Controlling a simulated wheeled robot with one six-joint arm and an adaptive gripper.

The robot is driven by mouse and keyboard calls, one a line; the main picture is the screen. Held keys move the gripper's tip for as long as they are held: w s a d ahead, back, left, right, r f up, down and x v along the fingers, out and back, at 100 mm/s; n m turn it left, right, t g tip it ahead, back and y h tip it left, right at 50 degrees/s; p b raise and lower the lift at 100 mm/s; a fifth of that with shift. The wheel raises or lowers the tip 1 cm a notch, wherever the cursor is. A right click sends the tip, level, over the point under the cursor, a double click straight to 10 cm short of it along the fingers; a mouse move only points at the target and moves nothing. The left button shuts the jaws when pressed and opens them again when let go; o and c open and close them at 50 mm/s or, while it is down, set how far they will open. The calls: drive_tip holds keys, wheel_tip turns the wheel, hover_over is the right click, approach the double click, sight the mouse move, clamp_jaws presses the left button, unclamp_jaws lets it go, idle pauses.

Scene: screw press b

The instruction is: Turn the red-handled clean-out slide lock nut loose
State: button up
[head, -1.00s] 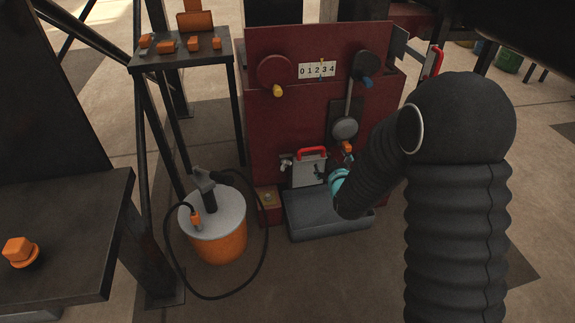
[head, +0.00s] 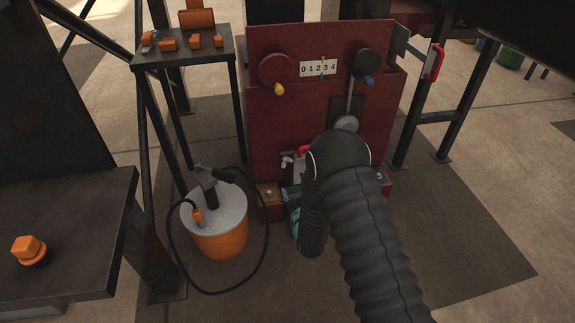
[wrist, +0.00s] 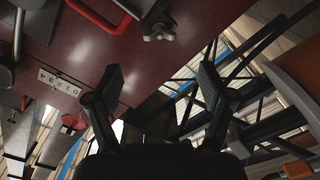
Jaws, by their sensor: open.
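The red handle (head: 303,150) of the clean-out slide shows low on the front of the dark red press, partly behind my arm. The pale slide plate (head: 298,165) under it is mostly hidden. A grey lobed lock nut (wrist: 158,32) stands out from the red face at the top of the wrist view, near the red handle (wrist: 97,14). It shows small at the left of the slide in the head view (head: 286,162). My gripper (wrist: 162,76) is open and empty, its two fingers apart. The nut lies beyond the fingertips, not between them.
An orange drum (head: 220,238) with a grey lid and a looped black hose stands at left. A small table (head: 185,50) with orange blocks is behind it.

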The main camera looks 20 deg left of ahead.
sight(287, 166)
drive_tip(key=x, duration=1)
drive_tip(key=shift+w, duration=0.2)
drive_tip(key=shift+f+b, duration=0.1)
drive_tip(key=shift+b, duration=0.2)
drive_tip(key=c, duration=1.2)
